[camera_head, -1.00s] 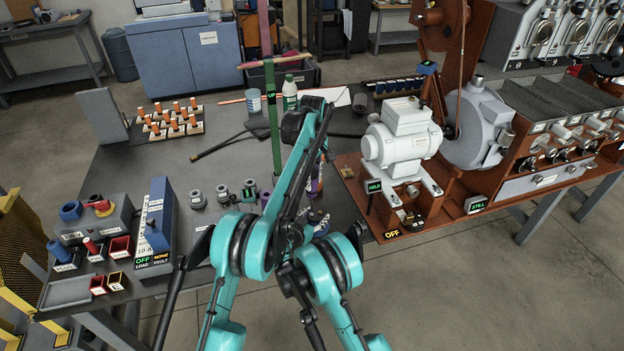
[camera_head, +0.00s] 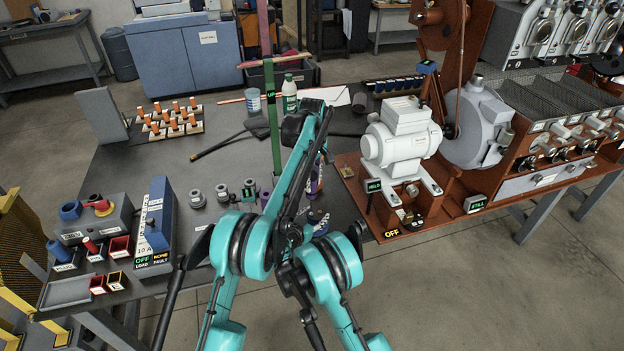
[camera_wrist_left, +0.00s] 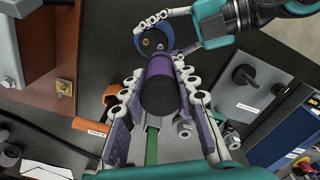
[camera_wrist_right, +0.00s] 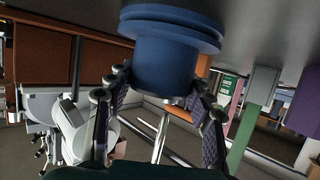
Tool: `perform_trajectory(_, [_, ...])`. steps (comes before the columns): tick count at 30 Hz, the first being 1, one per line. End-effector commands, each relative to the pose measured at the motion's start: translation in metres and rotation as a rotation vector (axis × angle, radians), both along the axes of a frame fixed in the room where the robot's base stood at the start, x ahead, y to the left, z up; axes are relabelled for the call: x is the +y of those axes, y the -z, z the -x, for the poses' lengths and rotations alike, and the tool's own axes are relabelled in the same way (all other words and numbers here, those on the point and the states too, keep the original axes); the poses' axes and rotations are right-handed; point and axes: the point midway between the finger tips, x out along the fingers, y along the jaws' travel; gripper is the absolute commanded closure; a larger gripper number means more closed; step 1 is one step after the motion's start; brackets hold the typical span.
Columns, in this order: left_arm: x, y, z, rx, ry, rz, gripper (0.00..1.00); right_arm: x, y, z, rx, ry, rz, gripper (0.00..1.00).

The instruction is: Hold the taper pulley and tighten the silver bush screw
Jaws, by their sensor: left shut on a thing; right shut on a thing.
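My left gripper (camera_wrist_left: 160,84) is shut on a purple driver-like tool with a black end (camera_wrist_left: 160,68), held lengthwise between its fingers. Just beyond the tool's far end is the blue pulley (camera_wrist_left: 139,35), with small gold and silver screw heads in its dark face. I cannot tell whether the tool touches a screw. My right gripper (camera_wrist_right: 160,88) is shut on the blue hub of the pulley (camera_wrist_right: 165,55), whose grooved rim is at the top of the right wrist view. In the head view my arms hide most of both grippers.
A white motor (camera_head: 402,135) stands on the brown machine base at the right, with HELD (camera_head: 374,187) and OFF (camera_head: 391,233) signs. A grey-blue load box (camera_head: 158,235), small grey cylinders and a green upright (camera_head: 273,130) stand on the dark bench.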

Motion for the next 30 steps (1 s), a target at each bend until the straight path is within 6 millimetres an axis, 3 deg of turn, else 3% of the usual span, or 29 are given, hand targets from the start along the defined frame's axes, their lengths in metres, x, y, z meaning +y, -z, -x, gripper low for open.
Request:
perform_trajectory(18, [0.000, 0.012, 0.000, 0.000, 0.026, 0.000, 1.00, 0.000, 0.001, 0.000, 0.001, 0.001, -0.001, 0.87])
perform_trajectory(30, [0.002, 0.012, 0.001, 0.000, 0.581, 0.000, 1.00, 0.000, 0.001, 0.000, 0.000, 0.000, -0.001, 0.87])
